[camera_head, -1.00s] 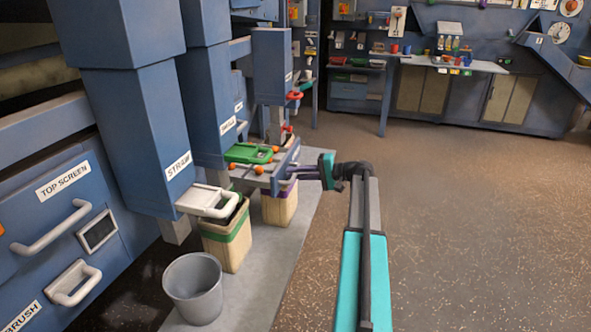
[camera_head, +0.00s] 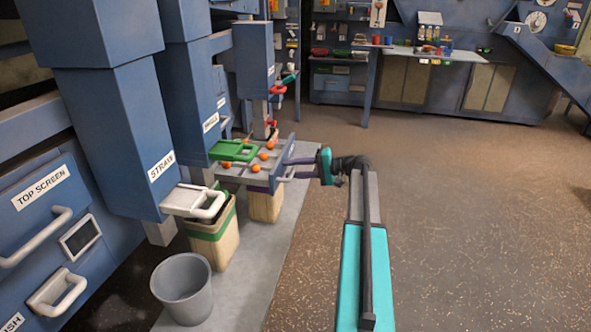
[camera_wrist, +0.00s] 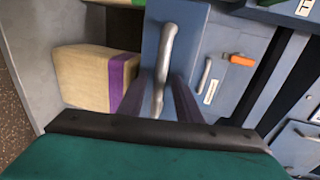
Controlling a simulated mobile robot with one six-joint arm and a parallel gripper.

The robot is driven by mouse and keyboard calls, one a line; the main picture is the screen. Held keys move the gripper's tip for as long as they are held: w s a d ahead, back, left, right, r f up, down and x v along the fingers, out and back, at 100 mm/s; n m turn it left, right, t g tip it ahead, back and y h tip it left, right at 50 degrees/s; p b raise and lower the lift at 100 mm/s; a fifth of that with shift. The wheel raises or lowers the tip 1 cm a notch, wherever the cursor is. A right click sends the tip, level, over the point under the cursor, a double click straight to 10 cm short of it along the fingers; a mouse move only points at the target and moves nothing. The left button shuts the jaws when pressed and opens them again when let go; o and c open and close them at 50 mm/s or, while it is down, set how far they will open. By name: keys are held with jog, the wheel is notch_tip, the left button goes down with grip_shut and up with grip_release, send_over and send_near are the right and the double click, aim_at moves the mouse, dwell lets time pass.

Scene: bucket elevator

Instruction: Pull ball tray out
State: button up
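The ball tray (camera_head: 284,160) is a grey-blue tray with several orange balls on it, standing out from the machine on the left. Its pale bar handle (camera_wrist: 166,55) is on its outer face. My gripper (camera_head: 290,168) reaches the tray from the right, its purple fingers level with the handle. In the wrist view the two fingers (camera_wrist: 160,88) lie on either side of the handle and look closed around it. The exact finger contact is partly hidden behind the bar.
A green tray (camera_head: 232,150) sits beside the balls. Below stand a box with a purple band (camera_head: 265,205), a box with a green band (camera_head: 212,240) and a grey bucket (camera_head: 182,288). The straw chute (camera_head: 135,140) is nearer. The floor at right is clear.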

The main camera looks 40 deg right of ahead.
jog(key=shift+s, duration=0.1)
jog(key=p+v, duration=0.1)
jog(key=v, duration=1.2)
jog(key=shift+s+d, duration=0.2)
jog(key=shift+s, duration=0.05)
jog(key=shift+r, duration=0.1)
dwell(0.3)
